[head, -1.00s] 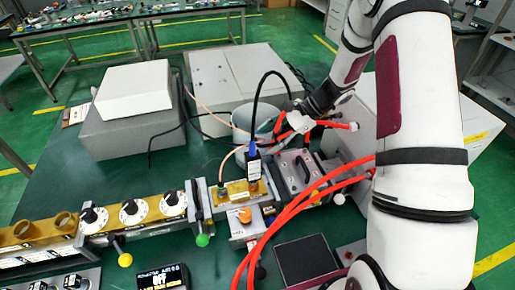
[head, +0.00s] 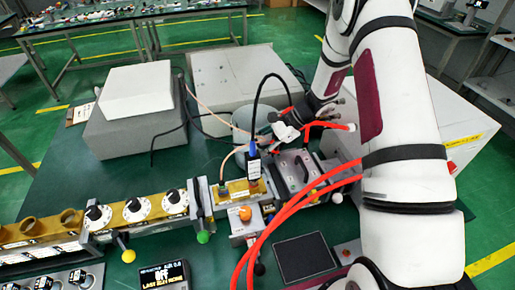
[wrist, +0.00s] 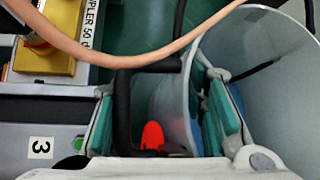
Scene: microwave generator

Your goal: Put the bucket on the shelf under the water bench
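The bucket (head: 241,117) is a grey round vessel on the green bench top, partly hidden by a black cable and my gripper in the head view. In the wrist view the bucket (wrist: 275,65) fills the right side, its pale inner wall and rim showing. My gripper (wrist: 160,95) is open with teal pads. One finger is outside the bucket's wall and the other appears to be inside, with the near wall between them. In the head view my gripper (head: 285,128) is at the bucket's right side. I cannot make out the shelf under the water bench.
A black cable loop (head: 262,85) and a pinkish cable (wrist: 120,58) cross near the bucket. Red hoses (head: 300,207) run beside it. A large grey box (head: 205,75) stands behind, and a waveguide row (head: 140,212) lies in front. Green floor is open at the left.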

